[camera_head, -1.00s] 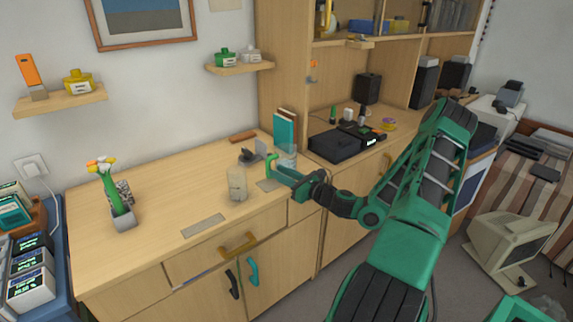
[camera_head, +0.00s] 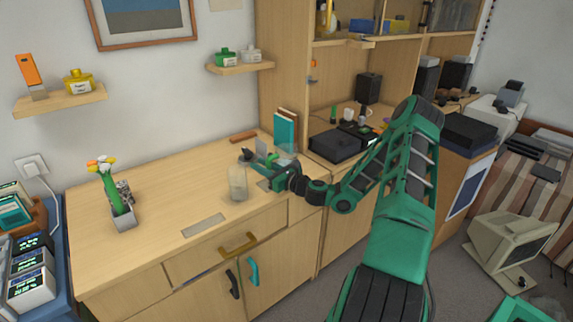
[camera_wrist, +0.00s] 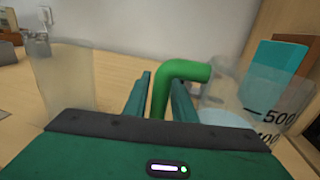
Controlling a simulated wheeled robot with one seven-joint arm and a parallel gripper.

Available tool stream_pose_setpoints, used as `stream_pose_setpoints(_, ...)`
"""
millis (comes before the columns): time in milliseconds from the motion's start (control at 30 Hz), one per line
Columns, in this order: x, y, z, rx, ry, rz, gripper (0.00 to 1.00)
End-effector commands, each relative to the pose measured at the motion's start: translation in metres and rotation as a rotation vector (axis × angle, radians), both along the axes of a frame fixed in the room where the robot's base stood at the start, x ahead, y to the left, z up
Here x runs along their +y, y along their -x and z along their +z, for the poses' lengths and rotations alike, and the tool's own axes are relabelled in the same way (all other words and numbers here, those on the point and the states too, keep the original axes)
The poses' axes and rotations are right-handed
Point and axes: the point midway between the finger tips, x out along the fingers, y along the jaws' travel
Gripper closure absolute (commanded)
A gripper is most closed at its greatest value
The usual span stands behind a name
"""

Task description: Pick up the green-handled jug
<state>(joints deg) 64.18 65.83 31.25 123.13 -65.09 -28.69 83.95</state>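The jug (camera_wrist: 245,108) is clear, with dark volume marks, and stands at the right in the wrist view. Its thick green handle (camera_wrist: 183,72) bends over and down on the jug's left side. My gripper (camera_wrist: 160,78) has its two fingers apart, with the upright part of the handle between them. Small gaps seem to show on both sides, and I cannot tell whether either finger touches it. In the head view my gripper (camera_head: 264,162) is over the back right of the wooden counter (camera_head: 165,200), and the jug is mostly hidden behind it.
A cloudy clear container (camera_head: 238,184) stands close to the left of my gripper. Teal books (camera_head: 285,130) stand behind the jug. A flower pot (camera_head: 123,219) is at the counter's left, and a grey plate (camera_head: 204,225) lies near the front edge. The counter's middle is clear.

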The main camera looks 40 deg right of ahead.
Motion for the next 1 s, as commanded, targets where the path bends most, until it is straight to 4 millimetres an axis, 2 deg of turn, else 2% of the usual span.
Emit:
stream_pose_setpoints(33,0.0,0.0,0.0,0.0,0.0,0.0,0.76)
stream_pose_setpoints(67,0.0,0.0,0.0,0.0,0.0,0.0,0.81)
stream_pose_setpoints(133,0.0,0.0,0.0,0.0,0.0,0.0,0.97)
stream_pose_setpoints(167,0.0,0.0,0.0,0.0,0.0,0.0,1.0)
stream_pose_setpoints(667,0.0,0.0,0.008,-0.001,0.0,0.001,1.0)
stream_pose_setpoints(933,0.0,0.0,0.041,-0.003,0.004,0.001,1.0)
stream_pose_setpoints(967,0.001,0.001,0.046,-0.003,0.003,0.002,1.0)
stream_pose_setpoints(1000,0.014,0.003,0.049,0.0,-0.001,0.005,1.0)
